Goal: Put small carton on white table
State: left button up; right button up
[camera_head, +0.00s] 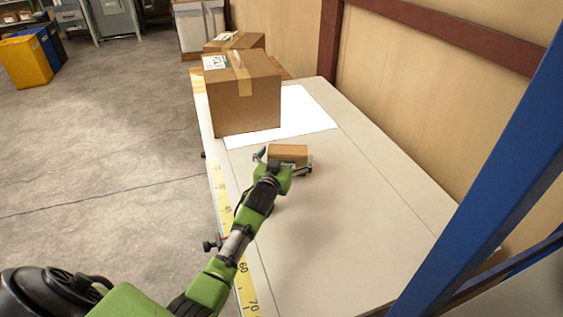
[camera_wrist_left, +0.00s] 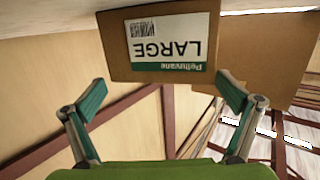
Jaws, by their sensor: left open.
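The small carton (camera_head: 288,153) is a brown box near the middle of the white table (camera_head: 345,215), just in front of a bright white patch on its top. My left gripper (camera_head: 284,158) is open, with one finger near each side of the carton. In the left wrist view the picture is upside down. There the carton (camera_wrist_left: 115,45) carries a white label reading LARGE, and the fingers of my left gripper (camera_wrist_left: 163,97) stand apart below it. I cannot tell whether they touch it. My right gripper is not in view.
A large taped carton (camera_head: 250,105) stands on the table to the left behind the small one, with another carton (camera_head: 250,42) beyond. A yellow ruler strip runs along the left edge. A blue post (camera_head: 490,180) rises at right. The front of the table is clear.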

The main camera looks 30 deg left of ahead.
pick_arm(q)
jog(key=shift+s+d+f, duration=0.2)
jog(key=shift+s+f, duration=0.15)
jog(key=shift+f, duration=0.15)
jog(key=r+v, duration=0.1)
jog(key=v, duration=1)
jog(key=shift+s+b, duration=0.2)
jog(key=shift+b, duration=0.1)
jog(key=shift+a+r, duration=0.1)
